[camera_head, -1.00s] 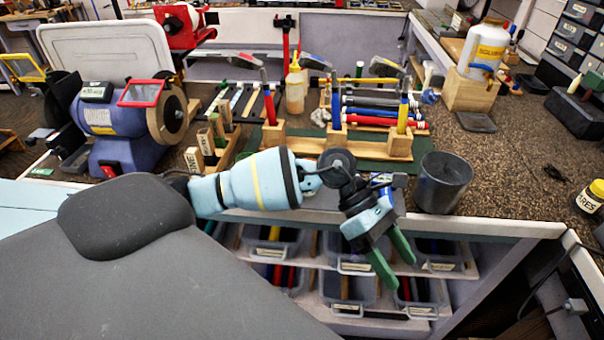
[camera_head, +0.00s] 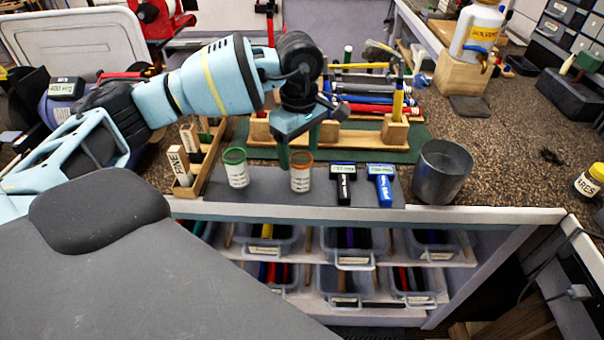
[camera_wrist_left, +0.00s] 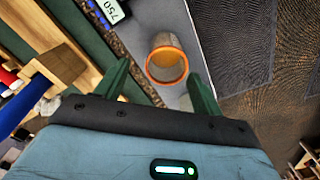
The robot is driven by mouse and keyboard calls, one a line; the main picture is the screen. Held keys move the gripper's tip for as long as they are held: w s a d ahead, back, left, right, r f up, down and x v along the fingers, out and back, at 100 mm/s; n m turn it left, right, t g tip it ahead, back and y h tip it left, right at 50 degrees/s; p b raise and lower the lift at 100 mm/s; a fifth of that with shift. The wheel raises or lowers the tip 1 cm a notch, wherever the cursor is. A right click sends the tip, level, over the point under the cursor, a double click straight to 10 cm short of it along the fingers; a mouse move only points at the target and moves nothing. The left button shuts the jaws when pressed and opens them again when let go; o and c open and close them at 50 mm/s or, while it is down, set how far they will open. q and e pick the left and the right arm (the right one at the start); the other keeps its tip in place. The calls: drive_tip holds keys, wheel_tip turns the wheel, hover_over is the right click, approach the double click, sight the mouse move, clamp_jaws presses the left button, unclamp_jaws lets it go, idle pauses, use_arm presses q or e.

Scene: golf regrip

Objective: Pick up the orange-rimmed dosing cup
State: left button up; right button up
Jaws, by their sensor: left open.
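The orange-rimmed dosing cup (camera_head: 301,172) stands upright on the grey mat near the bench's front edge. It also shows in the left wrist view (camera_wrist_left: 167,60), seen from above, with its orange rim ahead of and between the fingers. A similar green-rimmed cup (camera_head: 235,168) stands to its left. My left gripper (camera_head: 297,150) is open and empty, just above and behind the orange-rimmed cup, with its green fingers pointing down. In the left wrist view the open fingers (camera_wrist_left: 160,85) show on either side of the cup's near rim. My right gripper is not in view.
A dark grey beaker (camera_head: 441,172) stands further right. A wooden block labelled FINE (camera_head: 181,166) is at left. Bins (camera_head: 350,248) sit below the bench edge.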

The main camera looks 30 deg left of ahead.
sight(301, 174)
use_arm(q)
drive_tip(key=shift+s+d+f+b, duration=0.15)
drive_tip(key=shift+f+b, duration=0.2)
drive_tip(key=shift+f, duration=0.8)
drive_tip(key=shift+s+d+f+b, duration=0.1)
drive_tip(key=shift+f+b, duration=0.25)
drive_tip(key=shift+f, duration=0.75)
drive_tip(key=shift+s+d+f+b, duration=0.15)
drive_tip(key=shift+f+b, duration=0.2)
drive_tip(key=shift+f, duration=0.8)
drive_tip(key=shift+r, duration=0.15)
drive_tip(key=c, duration=1.1)
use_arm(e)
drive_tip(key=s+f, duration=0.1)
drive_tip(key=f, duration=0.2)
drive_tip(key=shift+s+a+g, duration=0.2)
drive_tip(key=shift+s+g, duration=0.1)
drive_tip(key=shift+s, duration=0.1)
